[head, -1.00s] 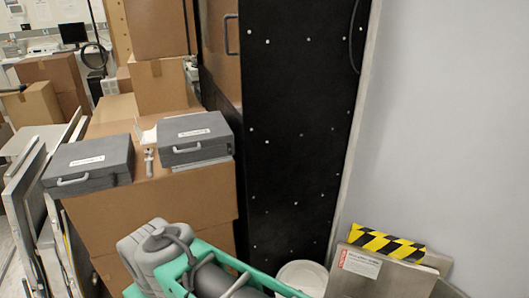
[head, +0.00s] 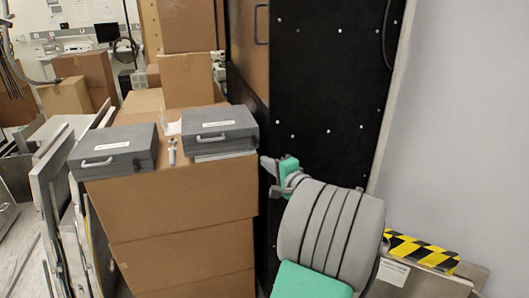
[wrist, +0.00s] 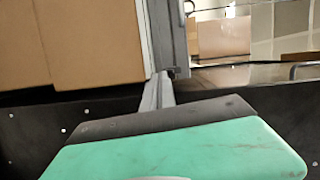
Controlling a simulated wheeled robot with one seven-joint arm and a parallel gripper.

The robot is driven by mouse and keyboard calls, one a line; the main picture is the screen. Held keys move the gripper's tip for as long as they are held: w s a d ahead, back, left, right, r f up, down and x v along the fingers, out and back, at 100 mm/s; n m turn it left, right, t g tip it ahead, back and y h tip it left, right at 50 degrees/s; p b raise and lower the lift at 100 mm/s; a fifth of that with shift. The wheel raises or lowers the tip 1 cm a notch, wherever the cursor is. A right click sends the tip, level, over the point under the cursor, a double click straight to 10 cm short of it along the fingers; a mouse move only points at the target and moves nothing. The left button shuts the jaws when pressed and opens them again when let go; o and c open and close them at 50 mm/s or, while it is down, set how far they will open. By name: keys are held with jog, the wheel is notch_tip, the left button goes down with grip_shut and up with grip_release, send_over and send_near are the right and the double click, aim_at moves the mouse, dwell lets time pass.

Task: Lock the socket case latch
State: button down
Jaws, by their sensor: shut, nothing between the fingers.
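Two closed-looking grey cases with white labels and front handles lie on top of a cardboard box stack in the head view. One case (head: 113,150) is at the left, the other case (head: 219,130) at the right. I cannot tell which is the socket case, and their latches are too small to make out. My gripper (head: 268,165) is to the right of the stack, in front of the black panel and apart from both cases. In the wrist view my gripper (wrist: 160,88) has its fingers together and empty.
A small metal object (head: 172,152) stands between the cases on the box stack (head: 180,200). The black panel (head: 325,100) rises behind my arm. Flat panels (head: 55,185) lean at the left. A yellow-and-black striped piece (head: 420,252) is at the lower right.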

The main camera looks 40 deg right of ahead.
aim_at(254, 141)
jog(key=s+d+m, duration=0.1)
jog(key=s+d+r+h, duration=0.1)
jog(key=d, duration=0.1)
jog(key=shift+s+m+t, duration=0.25)
jog(key=shift+m+t, duration=0.15)
jog(key=p+x, duration=0.1)
jog(key=x, duration=0.9)
jog(key=shift+p, duration=0.3)
